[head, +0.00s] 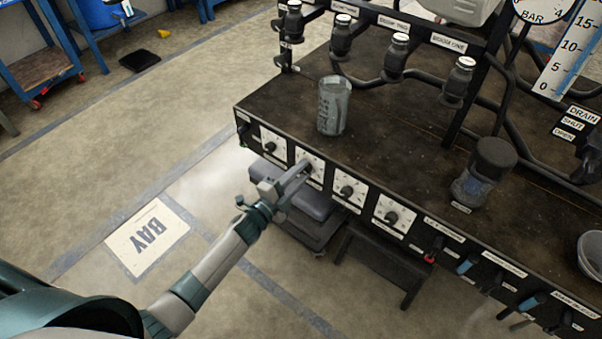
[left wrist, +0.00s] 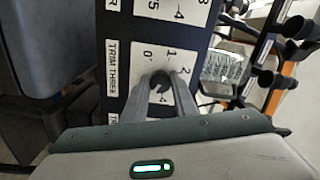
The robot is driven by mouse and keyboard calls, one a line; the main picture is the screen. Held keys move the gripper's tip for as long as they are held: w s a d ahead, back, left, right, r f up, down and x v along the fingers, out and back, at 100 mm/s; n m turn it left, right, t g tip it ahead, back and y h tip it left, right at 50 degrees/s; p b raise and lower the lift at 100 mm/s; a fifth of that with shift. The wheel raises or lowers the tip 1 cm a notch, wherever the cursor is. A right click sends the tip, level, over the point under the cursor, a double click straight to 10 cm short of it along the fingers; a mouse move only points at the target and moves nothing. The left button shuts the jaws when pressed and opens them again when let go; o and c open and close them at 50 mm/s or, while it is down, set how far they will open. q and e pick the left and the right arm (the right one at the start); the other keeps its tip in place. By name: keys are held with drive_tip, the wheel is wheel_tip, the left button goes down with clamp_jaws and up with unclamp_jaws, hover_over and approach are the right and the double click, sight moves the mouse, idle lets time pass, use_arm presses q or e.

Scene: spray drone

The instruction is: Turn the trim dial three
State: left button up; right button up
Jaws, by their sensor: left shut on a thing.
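The trim three dial (head: 313,161) is the second white-plated dial from the left on the bench's front edge in the head view. In the left wrist view its label reads TRIM THREE, and its dark knob (left wrist: 160,80) sits on a numbered white plate. My left gripper (head: 305,168) reaches it from the lower left, and its two fingers are shut on the knob. The fingers and the knob hide part of the scale, so the pointer's setting cannot be read. My right gripper is in neither view.
Another dial (head: 273,144) lies to the left; two more, (head: 348,191) and (head: 393,216), lie to the right. A clear measuring cup (head: 334,105) and a dark-capped jar (head: 484,172) stand on the bench. A grey padded stool (head: 310,203) is under the bench's edge.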

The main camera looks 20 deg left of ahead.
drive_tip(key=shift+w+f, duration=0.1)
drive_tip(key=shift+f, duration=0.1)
use_arm(q)
drive_tip(key=o, duration=1)
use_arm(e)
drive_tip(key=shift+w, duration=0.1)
use_arm(q)
drive_tip(key=shift+o, duration=0.2)
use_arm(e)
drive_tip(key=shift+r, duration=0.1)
use_arm(q)
drive_tip(key=shift+v, duration=0.8)
drive_tip(key=v, duration=1.6)
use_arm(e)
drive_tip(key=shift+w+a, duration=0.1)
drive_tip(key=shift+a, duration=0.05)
